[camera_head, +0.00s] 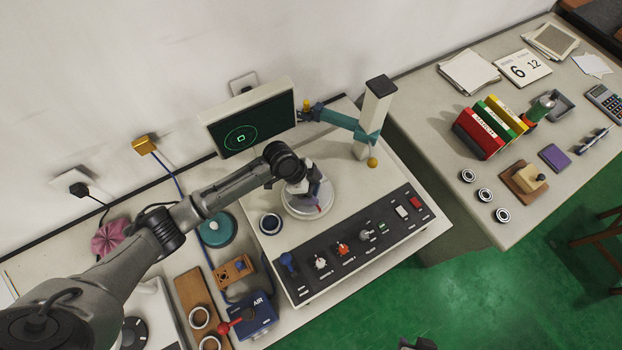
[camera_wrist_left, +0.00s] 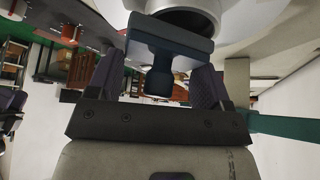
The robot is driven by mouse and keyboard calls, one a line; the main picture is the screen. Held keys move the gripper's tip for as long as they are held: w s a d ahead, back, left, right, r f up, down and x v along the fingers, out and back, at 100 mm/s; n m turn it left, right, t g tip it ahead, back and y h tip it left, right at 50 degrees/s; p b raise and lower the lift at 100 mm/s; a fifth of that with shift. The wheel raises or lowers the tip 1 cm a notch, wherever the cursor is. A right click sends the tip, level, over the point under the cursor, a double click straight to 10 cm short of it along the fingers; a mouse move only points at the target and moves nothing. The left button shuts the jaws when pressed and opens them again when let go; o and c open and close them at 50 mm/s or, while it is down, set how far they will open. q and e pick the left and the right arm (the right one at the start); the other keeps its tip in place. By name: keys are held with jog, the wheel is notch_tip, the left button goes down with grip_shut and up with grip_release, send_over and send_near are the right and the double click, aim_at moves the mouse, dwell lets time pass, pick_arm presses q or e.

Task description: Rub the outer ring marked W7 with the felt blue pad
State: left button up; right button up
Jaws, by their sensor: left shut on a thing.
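My left gripper (camera_head: 316,192) is low over the round pale platter (camera_head: 293,208) of the test machine. In the left wrist view its purple-padded fingers (camera_wrist_left: 157,88) are shut on the narrow handle of the blue pad (camera_wrist_left: 172,42). The pad is at the far end of the handle, against or close to a pale, shiny round part (camera_wrist_left: 190,14); I cannot tell whether they touch. The gripper hides most of what lies on the platter. A dark-rimmed ring (camera_head: 270,223) lies left of the platter. No W7 mark is legible. A dark part at the bottom edge appears to be my right gripper (camera_head: 418,344).
A screen (camera_head: 250,125) and a post (camera_head: 376,105) with a teal arm (camera_head: 340,122) stand behind the platter. A control panel (camera_head: 350,245) is in front. Several rings lie elsewhere, including one on the right table (camera_head: 484,195) and one on a wooden tray (camera_head: 200,317).

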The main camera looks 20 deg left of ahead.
pick_arm(q)
jog(key=shift+s+d+r+p, duration=0.6)
jog(key=shift+d+r+p, duration=0.1)
jog(key=shift+r+p, duration=0.15)
jog(key=shift+w+a+r+p, duration=0.25)
jog(key=shift+a+r+p, duration=0.1)
jog(key=shift+r, duration=0.15)
jog(key=shift+w+a+r+p, duration=0.25)
jog(key=shift+r+p, duration=0.1)
jog(key=shift+r, duration=0.15)
jog(key=shift+s+d+r+p, duration=0.15)
jog(key=shift+r+p, duration=0.55)
jog(key=shift+p, duration=0.05)
notch_tip(320, 180, up, 2)
jog(key=shift+r+p, duration=0.1)
jog(key=shift+p, duration=1)
jog(key=shift+r, duration=0.3)
pick_arm(e)
notch_tip(320, 180, up, 7)
jog(key=shift+s+d+r, duration=0.2)
jog(key=shift+s+d, duration=0.25)
